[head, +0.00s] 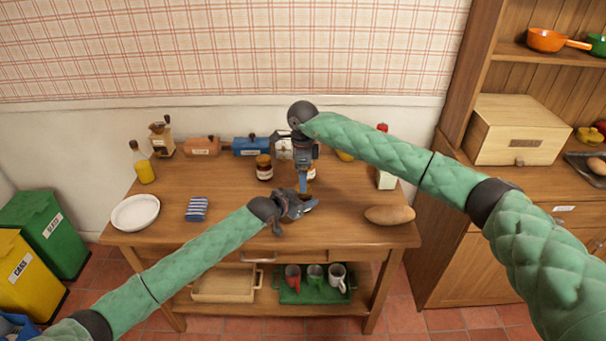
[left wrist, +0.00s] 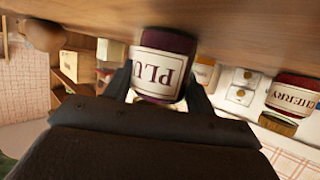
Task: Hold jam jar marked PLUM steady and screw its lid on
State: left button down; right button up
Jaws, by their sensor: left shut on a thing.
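The jam jar marked PLUM (left wrist: 162,68) is dark with a cream label, and stands on the table between my left gripper's fingers in the left wrist view, where everything appears upside down. My left gripper (left wrist: 160,88) is shut on its sides. In the head view the left gripper (head: 305,203) is at the table's middle and mostly hides the jar, of which a small part (head: 312,174) shows. My right gripper (head: 303,184) points down right above and beside it, its blue fingertips close together. Whether it holds the lid is hidden; I cannot make out the lid.
A jar marked CHERRY (left wrist: 293,97) stands behind, also in the head view (head: 264,168). A white plate (head: 135,212), striped cloth (head: 196,209) and yellow bottle (head: 142,163) are left. A brown potato-like object (head: 390,215) lies right.

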notch_tip(320, 180, up, 12)
jog(key=shift+f, duration=0.25)
dwell(0.3)
pick_arm(q)
jog(key=shift+c, duration=2.1)
grip_release()
jog(key=shift+s+a+r, duration=0.1)
jog(key=shift+s+a, duration=0.25)
jog(key=shift+b+v, duration=1)
jog(key=shift+v, duration=2.4)
pick_arm(e)
jog(key=shift+f, duration=1.05)
pick_arm(q)
jog(key=shift+r, duration=0.1)
